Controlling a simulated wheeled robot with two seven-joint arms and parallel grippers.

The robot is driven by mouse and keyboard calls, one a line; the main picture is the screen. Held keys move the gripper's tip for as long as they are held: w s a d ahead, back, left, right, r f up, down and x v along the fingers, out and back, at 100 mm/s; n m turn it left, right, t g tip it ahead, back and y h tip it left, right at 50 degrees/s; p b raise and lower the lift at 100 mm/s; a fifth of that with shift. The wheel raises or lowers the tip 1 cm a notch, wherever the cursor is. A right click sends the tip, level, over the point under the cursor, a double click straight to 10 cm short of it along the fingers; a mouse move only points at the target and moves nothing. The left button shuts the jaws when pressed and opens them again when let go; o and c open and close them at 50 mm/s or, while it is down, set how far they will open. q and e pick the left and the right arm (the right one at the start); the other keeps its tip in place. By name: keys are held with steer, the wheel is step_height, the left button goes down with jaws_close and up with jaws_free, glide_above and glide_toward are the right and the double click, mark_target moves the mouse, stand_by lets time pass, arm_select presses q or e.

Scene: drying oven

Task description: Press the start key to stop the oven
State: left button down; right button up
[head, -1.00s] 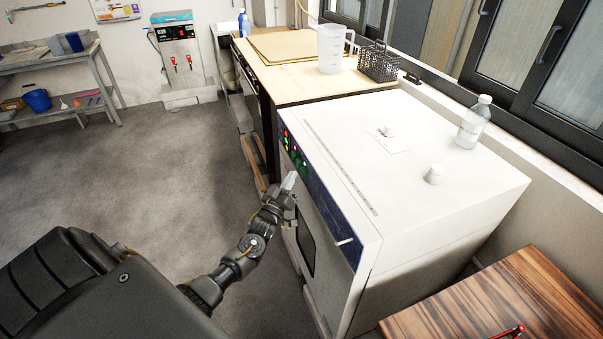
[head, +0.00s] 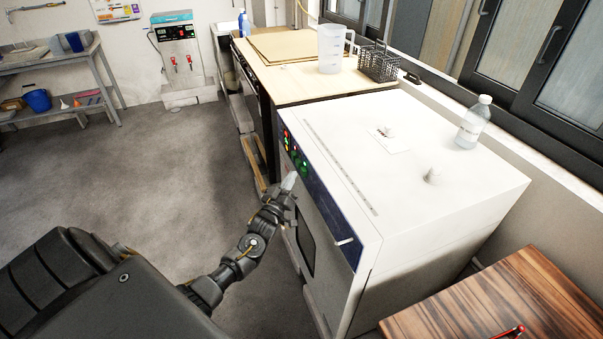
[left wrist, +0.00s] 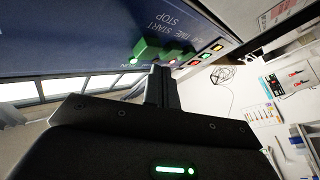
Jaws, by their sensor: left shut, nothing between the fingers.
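The white drying oven (head: 440,205) has a dark blue control panel (head: 325,206) on its front, with lit red and green indicators near its far end. My left gripper (head: 290,181) is shut and empty, its tips close to the panel beside the green keys (head: 301,164). In the left wrist view the closed fingers (left wrist: 160,86) point at the panel (left wrist: 70,45), just by the green keys (left wrist: 150,48) and the printed "START STOP" label. Whether the tips touch a key cannot be told. My right gripper is not in view.
A jug (head: 331,50) and a black wire basket (head: 378,64) stand on the bench behind. A wooden table (head: 490,310) is at the front right. The floor at left is clear.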

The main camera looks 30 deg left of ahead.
arm_select(q)
steer(key=shift+w+d, duration=0.1)
steer(key=shift+w, duration=0.05)
steer(key=shift+w+d, duration=0.2)
steer(key=shift+w, duration=0.05)
steer(key=shift+w+d+b, duration=0.4)
steer(key=shift+w+b, duration=0.1)
steer(key=shift+w, duration=0.1)
stand_by(1.2)
stand_by(0.5)
steer(key=shift+s+a+p, duration=0.45)
steer(key=shift+s+a, duration=0.2)
steer(key=shift+s, duration=0.35)
steer(key=s+a, duration=0.1)
steer(key=s, duration=0.1)
steer(key=s+a+p, duration=0.1)
steer(key=s+a, duration=0.1)
